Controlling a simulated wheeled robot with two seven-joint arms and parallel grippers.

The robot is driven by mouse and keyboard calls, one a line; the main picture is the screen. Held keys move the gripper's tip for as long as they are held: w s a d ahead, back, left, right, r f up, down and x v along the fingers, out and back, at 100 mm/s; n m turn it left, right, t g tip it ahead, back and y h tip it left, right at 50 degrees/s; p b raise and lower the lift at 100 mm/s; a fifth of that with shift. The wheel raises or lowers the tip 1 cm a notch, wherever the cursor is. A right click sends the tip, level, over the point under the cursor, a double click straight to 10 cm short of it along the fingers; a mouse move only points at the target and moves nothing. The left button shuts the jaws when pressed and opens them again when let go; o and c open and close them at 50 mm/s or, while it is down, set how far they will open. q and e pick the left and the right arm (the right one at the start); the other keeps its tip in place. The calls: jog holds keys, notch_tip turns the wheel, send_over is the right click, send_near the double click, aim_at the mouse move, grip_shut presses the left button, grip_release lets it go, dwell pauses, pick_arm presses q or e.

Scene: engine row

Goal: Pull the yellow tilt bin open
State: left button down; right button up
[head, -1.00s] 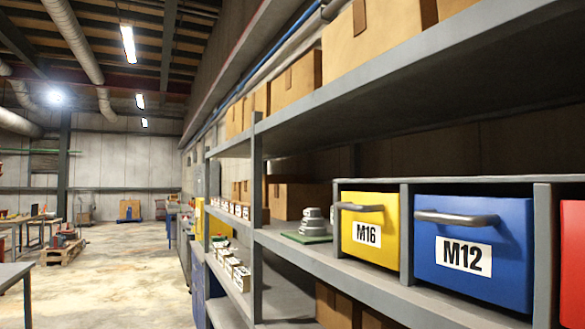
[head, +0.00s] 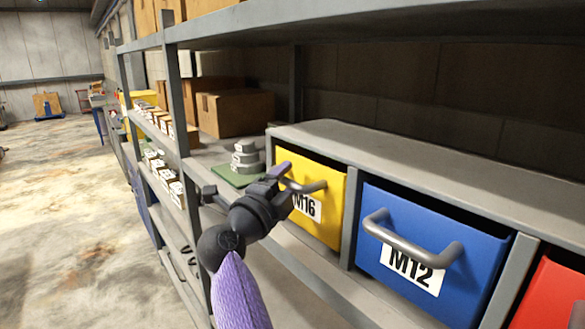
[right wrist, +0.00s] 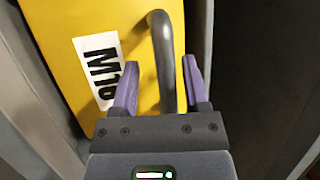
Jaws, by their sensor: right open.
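The yellow tilt bin (head: 331,214) marked M16 sits in the left slot of the grey bin rack, its front in line with the rack. Its grey bar handle (head: 312,187) is on the front above the label. My right gripper (head: 284,184) is at this handle and partly covers the label. In the right wrist view, the open purple fingers (right wrist: 160,72) stand on either side of the handle (right wrist: 164,50), with a visible gap on the right. The yellow bin front (right wrist: 62,32) lies beyond them. My left gripper is not in view.
A blue bin (head: 428,262) marked M12, with its own handle, is right of the yellow one. A red bin (head: 552,300) is farther right. A stack of grey round parts (head: 245,158) on a green base and cardboard boxes (head: 236,112) stand left on the shelf.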

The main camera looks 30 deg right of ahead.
jog(key=shift+d+r, duration=0.1)
jog(key=shift+r, duration=0.05)
jog(key=shift+s+a+r, duration=0.15)
jog(key=shift+s+a, duration=0.1)
jog(key=shift+w, duration=0.1)
grip_shut()
dwell(1.1)
